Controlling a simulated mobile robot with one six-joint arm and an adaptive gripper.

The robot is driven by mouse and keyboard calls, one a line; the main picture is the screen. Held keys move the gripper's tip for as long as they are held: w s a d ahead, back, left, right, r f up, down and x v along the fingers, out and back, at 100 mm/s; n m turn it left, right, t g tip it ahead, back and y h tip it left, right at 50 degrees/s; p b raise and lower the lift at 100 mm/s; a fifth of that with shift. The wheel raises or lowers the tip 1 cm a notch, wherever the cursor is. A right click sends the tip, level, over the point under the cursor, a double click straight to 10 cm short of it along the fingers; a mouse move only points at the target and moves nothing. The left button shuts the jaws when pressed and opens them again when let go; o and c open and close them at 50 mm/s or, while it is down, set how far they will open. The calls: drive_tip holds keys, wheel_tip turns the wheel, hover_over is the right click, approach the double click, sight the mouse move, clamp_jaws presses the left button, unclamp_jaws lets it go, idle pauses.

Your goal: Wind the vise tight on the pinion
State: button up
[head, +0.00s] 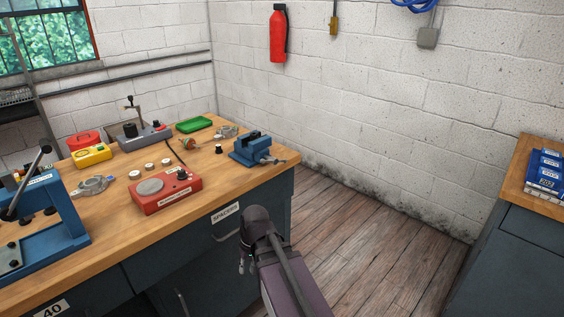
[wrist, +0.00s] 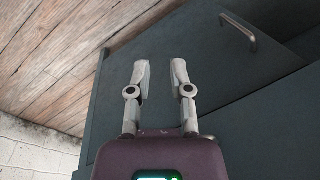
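The blue vise (head: 250,150) stands at the right end of the wooden bench top, with its screw and handle (head: 270,160) pointing right, towards the bench edge. I cannot make out a pinion in its jaws at this size. A small black part (head: 218,148) stands on the bench just left of the vise. My gripper (head: 246,264) hangs below bench height, in front of the cabinet and well below the vise, touching nothing. In the wrist view its two grey fingers (wrist: 160,72) are apart with nothing between them. The vise is not in the wrist view.
The bench (head: 105,207) also holds a red boxed device (head: 165,192), a blue press (head: 45,225), a green tray (head: 194,125) and several small parts. Its cabinet (wrist: 215,75) lies close to my fingers. Bare floor (head: 355,225) separates the bench from a right-hand cabinet (head: 505,255).

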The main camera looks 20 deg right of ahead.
drive_tip(key=w+d+r+m+t+y, duration=0.25)
drive_tip(key=w+d+y, duration=0.2)
drive_tip(key=w, duration=0.25)
drive_tip(key=m+t+y, duration=0.7)
drive_tip(key=m+t, duration=0.2)
drive_tip(key=m, duration=0.1)
approach(282, 161)
drive_tip(key=v, duration=0.3)
drive_tip(key=shift+s+n, duration=0.25)
drive_tip(key=shift+s, duration=0.05)
drive_tip(key=shift+w+a, duration=0.1)
drive_tip(key=shift+a, duration=0.05)
drive_tip(key=x, duration=1.3)
drive_tip(key=shift+w, duration=0.4)
clamp_jaws()
